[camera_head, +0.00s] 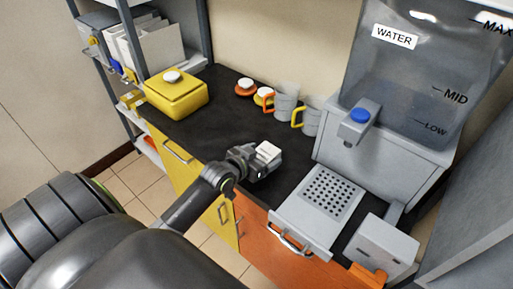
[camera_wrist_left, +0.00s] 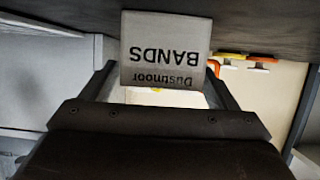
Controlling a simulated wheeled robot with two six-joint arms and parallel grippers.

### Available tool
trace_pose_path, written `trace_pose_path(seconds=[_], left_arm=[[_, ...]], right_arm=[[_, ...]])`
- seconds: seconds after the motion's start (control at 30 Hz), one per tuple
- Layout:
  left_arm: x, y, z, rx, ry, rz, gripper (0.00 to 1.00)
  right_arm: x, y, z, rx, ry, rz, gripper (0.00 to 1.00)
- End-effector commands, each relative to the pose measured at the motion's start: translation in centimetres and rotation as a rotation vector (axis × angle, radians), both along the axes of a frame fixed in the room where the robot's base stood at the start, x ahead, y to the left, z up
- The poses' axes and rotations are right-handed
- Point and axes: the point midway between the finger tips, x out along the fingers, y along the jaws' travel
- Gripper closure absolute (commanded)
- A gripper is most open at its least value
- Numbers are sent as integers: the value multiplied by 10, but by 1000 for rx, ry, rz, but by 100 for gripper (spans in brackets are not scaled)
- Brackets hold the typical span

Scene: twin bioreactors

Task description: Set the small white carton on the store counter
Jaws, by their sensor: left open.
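The small white carton (camera_head: 269,150) is on the dark store counter (camera_head: 207,127), near its front edge and left of the dispenser. The left wrist view shows the carton (camera_wrist_left: 165,50) upside down, with the label "Dustmoor BANDS", against the dark counter surface (camera_wrist_left: 60,14). It appears to rest on the counter. My left gripper (camera_head: 262,163) is open, with its fingers on either side of the carton. Whether they touch its sides I cannot tell. My right gripper is not in view.
A yellow canister (camera_head: 177,95) stands at the counter's back left. Two grey mugs (camera_head: 286,104) and small orange and yellow lidded items (camera_head: 245,87) are along the wall. A water dispenser (camera_head: 385,150) with a perforated tray (camera_head: 333,192) stands right. The counter's left middle is clear.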

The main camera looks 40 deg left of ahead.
Motion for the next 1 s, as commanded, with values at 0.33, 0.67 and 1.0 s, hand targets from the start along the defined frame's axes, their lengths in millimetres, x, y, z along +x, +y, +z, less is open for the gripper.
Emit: trace_pose_path(seconds=[0.33, 0.67, 1.0], left_arm=[[-45, 4, 18, 4, 1, -1, 18], [-97, 8, 40, 4, 1, -1, 18], [-111, 9, 47, 0, -1, -1, 18]], right_arm=[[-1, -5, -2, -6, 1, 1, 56], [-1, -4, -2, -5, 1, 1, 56], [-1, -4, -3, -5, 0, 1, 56]])
